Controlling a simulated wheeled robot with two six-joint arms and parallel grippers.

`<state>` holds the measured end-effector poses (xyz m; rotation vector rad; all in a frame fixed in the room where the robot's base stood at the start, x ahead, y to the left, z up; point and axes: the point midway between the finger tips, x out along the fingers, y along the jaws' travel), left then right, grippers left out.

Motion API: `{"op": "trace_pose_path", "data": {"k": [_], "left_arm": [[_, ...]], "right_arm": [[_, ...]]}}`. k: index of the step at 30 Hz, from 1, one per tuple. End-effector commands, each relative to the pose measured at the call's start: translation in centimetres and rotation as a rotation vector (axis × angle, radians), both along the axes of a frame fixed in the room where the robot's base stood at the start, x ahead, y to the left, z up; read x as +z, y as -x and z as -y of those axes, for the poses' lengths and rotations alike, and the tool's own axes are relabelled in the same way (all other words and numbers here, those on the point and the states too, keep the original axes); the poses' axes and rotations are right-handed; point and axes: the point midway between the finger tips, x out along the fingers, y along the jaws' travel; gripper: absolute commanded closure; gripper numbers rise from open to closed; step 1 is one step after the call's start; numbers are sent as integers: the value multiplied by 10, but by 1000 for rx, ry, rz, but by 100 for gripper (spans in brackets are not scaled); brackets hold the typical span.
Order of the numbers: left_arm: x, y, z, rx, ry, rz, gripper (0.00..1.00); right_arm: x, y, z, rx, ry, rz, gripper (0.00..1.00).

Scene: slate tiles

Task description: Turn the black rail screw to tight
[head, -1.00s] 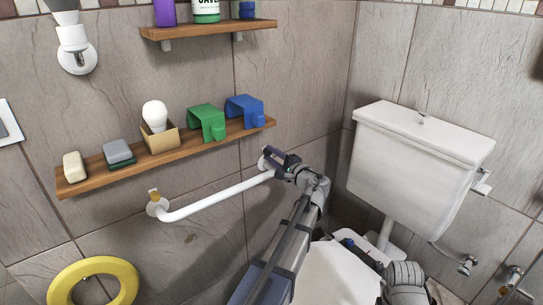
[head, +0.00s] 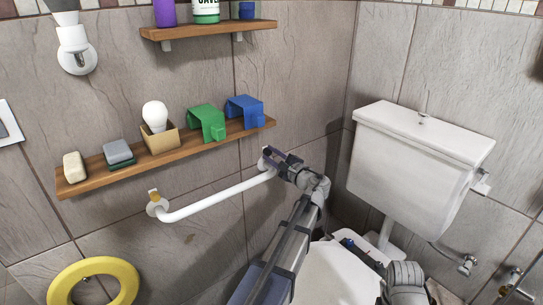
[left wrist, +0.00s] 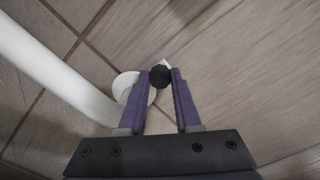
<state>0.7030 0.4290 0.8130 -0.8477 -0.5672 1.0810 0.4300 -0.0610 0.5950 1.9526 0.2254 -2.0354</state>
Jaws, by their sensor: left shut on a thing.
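The white rail (head: 220,197) is fixed to the tiled wall under the lower shelf; it also shows in the left wrist view (left wrist: 50,70). My left gripper (head: 270,156) is at the rail's right end. In the left wrist view my left gripper (left wrist: 159,78) is shut on the black rail screw (left wrist: 160,76), with one purple finger on each side of its dark knob. The white end flange (left wrist: 126,87) is just behind the screw. A brass-coloured screw (head: 153,195) sits at the rail's left end. My right gripper (head: 356,247) is small and partly hidden near the toilet.
The lower wooden shelf (head: 182,148) above the rail holds a green holder (head: 206,120), a blue holder (head: 244,108), a boxed bulb (head: 155,115) and soaps. The toilet cistern (head: 420,155) is to the right. A yellow ring (head: 125,275) is at lower left.

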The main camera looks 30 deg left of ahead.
Motion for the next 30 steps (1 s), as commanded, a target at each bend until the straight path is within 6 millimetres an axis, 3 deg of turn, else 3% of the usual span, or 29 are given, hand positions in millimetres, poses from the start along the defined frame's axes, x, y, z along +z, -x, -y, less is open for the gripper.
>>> {"op": "trace_pose_path", "data": {"k": [4,5,12,22,30], "left_arm": [[-1,0,1,-1,3,0,100],[-1,0,1,-1,3,0,66],[0,0,0,0,2,0,39],[0,2,6,-2,1,0,38],[0,19,45,-4,1,1,38]], "right_arm": [[0,0,0,0,0,0,50],[0,0,0,0,0,0,50],[0,0,0,0,0,0,50],[0,0,0,0,0,0,50],[0,0,0,0,0,0,50]]}}
